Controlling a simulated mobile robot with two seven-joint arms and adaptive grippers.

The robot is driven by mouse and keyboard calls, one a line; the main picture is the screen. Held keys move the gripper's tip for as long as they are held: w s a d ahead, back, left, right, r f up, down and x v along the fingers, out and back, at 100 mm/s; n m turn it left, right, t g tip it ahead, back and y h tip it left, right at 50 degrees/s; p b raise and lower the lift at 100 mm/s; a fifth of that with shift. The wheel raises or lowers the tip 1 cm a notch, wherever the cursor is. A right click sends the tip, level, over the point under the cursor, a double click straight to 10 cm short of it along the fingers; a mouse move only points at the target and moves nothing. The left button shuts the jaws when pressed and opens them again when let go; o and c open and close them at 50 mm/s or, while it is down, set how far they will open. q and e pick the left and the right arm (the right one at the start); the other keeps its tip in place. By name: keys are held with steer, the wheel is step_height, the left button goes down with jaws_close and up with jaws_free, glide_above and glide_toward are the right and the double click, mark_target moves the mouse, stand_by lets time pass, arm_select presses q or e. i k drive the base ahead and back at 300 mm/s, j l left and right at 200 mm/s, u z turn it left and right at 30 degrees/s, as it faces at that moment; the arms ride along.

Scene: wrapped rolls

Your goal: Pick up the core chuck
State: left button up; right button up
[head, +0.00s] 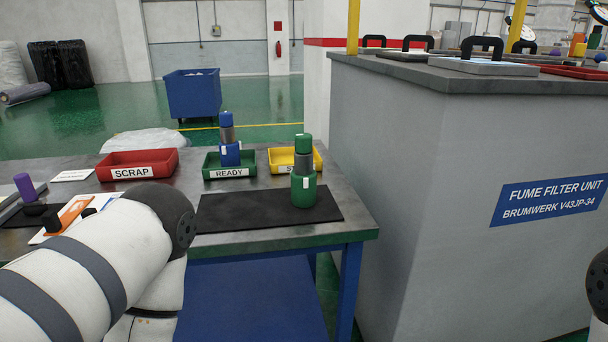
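No thing in view is labelled as a core chuck, and I cannot tell for sure which it is. A green cylindrical piece (303,188) with a grey metal middle and a green top stands upright on a black mat (250,209). A similar blue piece (230,153) with a grey middle stands upright at the READY tray. Only a sliver of my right arm shows at the right edge.
A red SCRAP tray (165,156), a green READY tray (247,171) and a yellow tray (318,159) line the back of the metal table (330,236). The tall grey fume filter unit (440,180) blocks the right. A blue bin (192,97) stands behind.

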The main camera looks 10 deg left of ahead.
mark_target(303, 177)
steer(key=i+l+u, duration=0.1)
steer(key=i+u, duration=0.2)
steer(key=i+l+u, duration=0.1)
steer(key=u, duration=0.35)
steer(key=i+l, duration=0.25)
